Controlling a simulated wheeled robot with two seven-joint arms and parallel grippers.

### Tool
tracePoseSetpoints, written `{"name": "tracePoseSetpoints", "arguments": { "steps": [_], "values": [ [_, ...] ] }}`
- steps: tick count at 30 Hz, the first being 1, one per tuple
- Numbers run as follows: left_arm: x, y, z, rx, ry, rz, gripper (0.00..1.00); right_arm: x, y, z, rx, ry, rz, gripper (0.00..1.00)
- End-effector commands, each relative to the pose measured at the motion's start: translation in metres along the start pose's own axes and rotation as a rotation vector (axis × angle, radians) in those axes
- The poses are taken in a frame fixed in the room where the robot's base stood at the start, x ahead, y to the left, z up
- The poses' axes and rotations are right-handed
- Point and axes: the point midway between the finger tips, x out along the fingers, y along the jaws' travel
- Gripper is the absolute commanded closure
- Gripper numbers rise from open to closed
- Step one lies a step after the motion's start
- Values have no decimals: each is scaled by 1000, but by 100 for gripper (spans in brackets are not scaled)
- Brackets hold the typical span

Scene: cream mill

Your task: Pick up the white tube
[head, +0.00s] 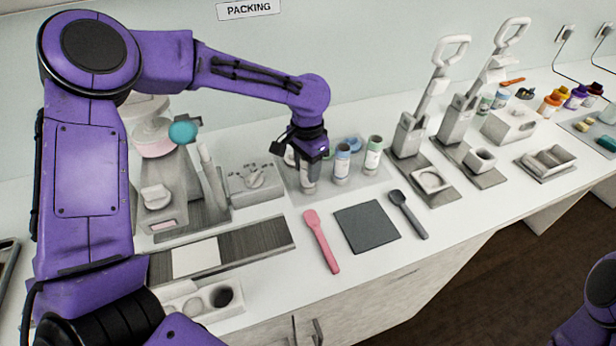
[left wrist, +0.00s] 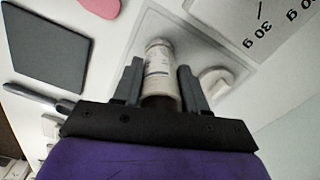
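The white tube (left wrist: 160,72) stands between the two fingers of my left gripper (left wrist: 161,82) in the left wrist view, with print on its side. In the head view my left gripper (head: 310,160) points down over the tube (head: 309,174), which is upright at the tray's left part and partly hidden by the gripper. The fingers are close on both sides of the tube; whether they touch it I cannot tell. My right gripper is out of view.
A blue-capped tube (head: 341,164) and a green-capped tube (head: 373,156) stand close on the right in the same tray (head: 350,187). A dial box (head: 256,183) is on the left. A pink spatula (head: 321,241), dark mat (head: 367,228) and dark spatula (head: 408,214) lie in front.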

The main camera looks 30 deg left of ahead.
Motion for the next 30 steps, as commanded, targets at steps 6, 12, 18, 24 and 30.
{"name": "tracePoseSetpoints", "arguments": {
  "steps": [6,12,18,24,30],
  "values": [
    [0,0,0,-1,0,0,89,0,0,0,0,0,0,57],
    [-8,-1,0,0,2,-2,89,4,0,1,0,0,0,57],
    [-50,15,5,2,5,-5,89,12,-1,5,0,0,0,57],
    [-96,60,21,4,2,-6,89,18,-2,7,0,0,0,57],
    [-117,105,38,1,1,-4,89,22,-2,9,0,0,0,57]
  ]
}}
